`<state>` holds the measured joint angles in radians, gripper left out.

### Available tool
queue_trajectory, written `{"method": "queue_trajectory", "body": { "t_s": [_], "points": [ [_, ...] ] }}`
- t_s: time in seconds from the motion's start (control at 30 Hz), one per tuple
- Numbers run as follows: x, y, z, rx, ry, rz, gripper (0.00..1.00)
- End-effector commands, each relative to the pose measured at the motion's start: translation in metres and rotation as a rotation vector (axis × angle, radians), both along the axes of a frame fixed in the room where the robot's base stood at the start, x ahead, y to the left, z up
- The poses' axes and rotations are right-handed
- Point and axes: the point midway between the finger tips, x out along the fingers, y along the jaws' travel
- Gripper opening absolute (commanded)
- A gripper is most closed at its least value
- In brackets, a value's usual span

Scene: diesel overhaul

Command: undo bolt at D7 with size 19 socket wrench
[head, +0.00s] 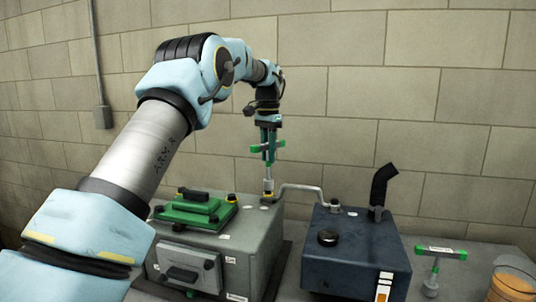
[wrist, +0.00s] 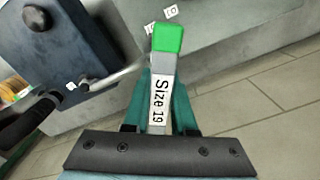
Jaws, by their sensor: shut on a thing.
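The size 19 socket wrench (head: 268,178) has a T handle with green ends and a pale grey shaft. It stands upright over the top right of the grey engine block (head: 262,247). Its lower end meets a yellowish fitting there; the bolt head under it is hidden, and I cannot read D7. My gripper (head: 268,150) is shut on the handle, above the block. In the wrist view, the handle (wrist: 164,75) reads "Size 19" and lies between the teal fingers of my gripper (wrist: 163,88).
A grey pipe (head: 303,188) runs from the block to a dark blue box (head: 355,250) with a black exhaust (head: 382,184). A green cover (head: 197,210) sits on the block. Another green-ended T wrench (head: 440,252) stands at right, near an orange container (head: 512,284).

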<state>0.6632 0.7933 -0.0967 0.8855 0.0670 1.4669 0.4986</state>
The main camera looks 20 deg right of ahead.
Motion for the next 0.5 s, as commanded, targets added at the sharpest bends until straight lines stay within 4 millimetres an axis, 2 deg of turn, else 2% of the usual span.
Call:
{"method": "queue_trajectory", "body": {
  "t_s": [0.5],
  "points": [
    [0.0008, 0.0003, 0.0007, -0.002, -0.001, -0.472, 0.0]
  ]
}}
